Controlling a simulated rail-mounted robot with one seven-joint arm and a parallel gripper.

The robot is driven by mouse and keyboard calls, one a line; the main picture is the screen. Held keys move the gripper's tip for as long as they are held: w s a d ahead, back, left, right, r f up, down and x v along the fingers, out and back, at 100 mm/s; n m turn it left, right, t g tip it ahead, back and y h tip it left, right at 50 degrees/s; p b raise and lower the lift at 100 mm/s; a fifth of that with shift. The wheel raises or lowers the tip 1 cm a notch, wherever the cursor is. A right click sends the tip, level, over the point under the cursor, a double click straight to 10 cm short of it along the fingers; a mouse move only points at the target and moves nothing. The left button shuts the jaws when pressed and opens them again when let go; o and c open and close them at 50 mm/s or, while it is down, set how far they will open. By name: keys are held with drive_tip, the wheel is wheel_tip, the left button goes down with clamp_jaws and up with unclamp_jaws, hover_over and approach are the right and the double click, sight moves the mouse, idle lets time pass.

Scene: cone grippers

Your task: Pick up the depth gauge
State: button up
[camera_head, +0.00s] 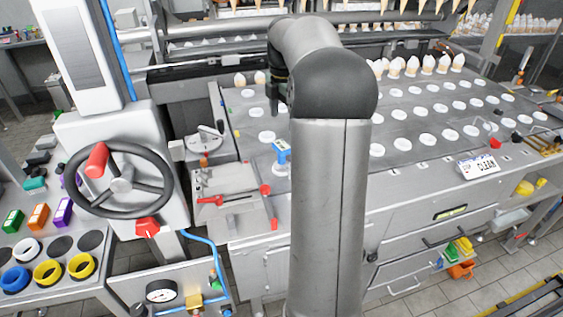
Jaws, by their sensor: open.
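A small upright device with a blue top and white lower part (281,152), which looks like the depth gauge, stands on the metal worktop (240,178), just left of my arm. Its right side is close to the arm's outline, and its base is partly hard to make out. My gripper (273,106) shows only in part as a dark shape behind my arm's elbow. It is open, above the worktop and farther back than the device, apart from it in the picture. The rest of the gripper is hidden by my arm.
White round discs (402,143) dot the worktop, with cone-shaped items (428,65) along the back. A round dial fixture (203,138) and red-handled clamps (207,200) lie left of the device. A black handwheel (121,185) stands at the left.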

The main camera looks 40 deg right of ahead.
sight(282, 145)
wheel_tip(282, 145, down, 6)
drive_tip(key=shift+f, duration=0.1)
drive_tip(key=shift+a+f+p, duration=0.15)
drive_tip(key=shift+f+p, duration=0.15)
drive_tip(key=shift+f, duration=1.1)
drive_tip(key=shift+a+f+p, duration=0.15)
drive_tip(key=shift+f+p, duration=0.15)
drive_tip(key=shift+f, duration=1.1)
drive_tip(key=shift+w, duration=0.1)
drive_tip(key=c, duration=1.3)
